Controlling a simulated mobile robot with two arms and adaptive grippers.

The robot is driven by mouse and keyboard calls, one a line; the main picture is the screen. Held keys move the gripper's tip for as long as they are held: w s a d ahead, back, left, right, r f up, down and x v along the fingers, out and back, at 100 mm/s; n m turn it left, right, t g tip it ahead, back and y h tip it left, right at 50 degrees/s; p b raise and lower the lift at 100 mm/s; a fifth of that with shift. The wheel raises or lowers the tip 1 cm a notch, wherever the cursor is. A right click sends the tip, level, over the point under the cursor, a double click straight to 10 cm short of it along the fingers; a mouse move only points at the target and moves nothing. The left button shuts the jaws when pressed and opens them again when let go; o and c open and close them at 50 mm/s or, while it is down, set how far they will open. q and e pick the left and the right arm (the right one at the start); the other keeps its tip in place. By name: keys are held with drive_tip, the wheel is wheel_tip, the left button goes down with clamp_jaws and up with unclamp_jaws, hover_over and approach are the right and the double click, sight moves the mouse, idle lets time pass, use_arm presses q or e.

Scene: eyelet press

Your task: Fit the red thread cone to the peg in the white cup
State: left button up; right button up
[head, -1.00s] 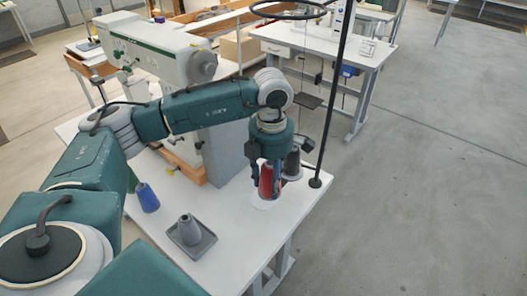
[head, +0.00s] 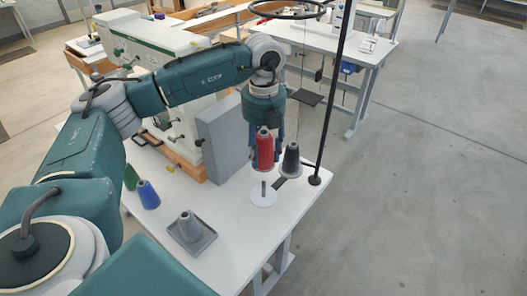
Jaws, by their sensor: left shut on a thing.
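The red thread cone (head: 265,150) is upright between the fingers of my left gripper (head: 266,160), which is shut on it. The white cup (head: 263,200) is a low round piece near the table's right edge. A thin dark peg (head: 263,187) stands up from its middle and is bare. The cone appears above and beyond the peg, apart from it; the exact height is hard to tell. My right gripper is not in view.
A dark grey cone (head: 291,161) stands close right of the red one, beside a black pole (head: 327,120). A grey cone (head: 189,227) sits on a square tray (head: 205,243). Blue (head: 148,195) and green (head: 130,178) cones stand left. A grey box-like panel (head: 222,140) is behind.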

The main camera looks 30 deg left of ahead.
sight(264, 169)
use_arm(q)
drive_tip(key=shift+f+b, duration=0.3)
drive_tip(key=shift+f, duration=0.45)
wheel_tip(264, 169, down, 3)
drive_tip(key=b, duration=0.2)
drive_tip(key=shift+b, duration=0.4)
drive_tip(key=shift+f+b, duration=0.35)
drive_tip(key=shift+f, duration=0.3)
drive_tip(key=shift+f+b, duration=0.35)
drive_tip(key=shift+f, duration=0.05)
idle(1.3)
drive_tip(key=shift+f+b, duration=0.65)
drive_tip(key=shift+f, duration=0.2)
idle(0.4)
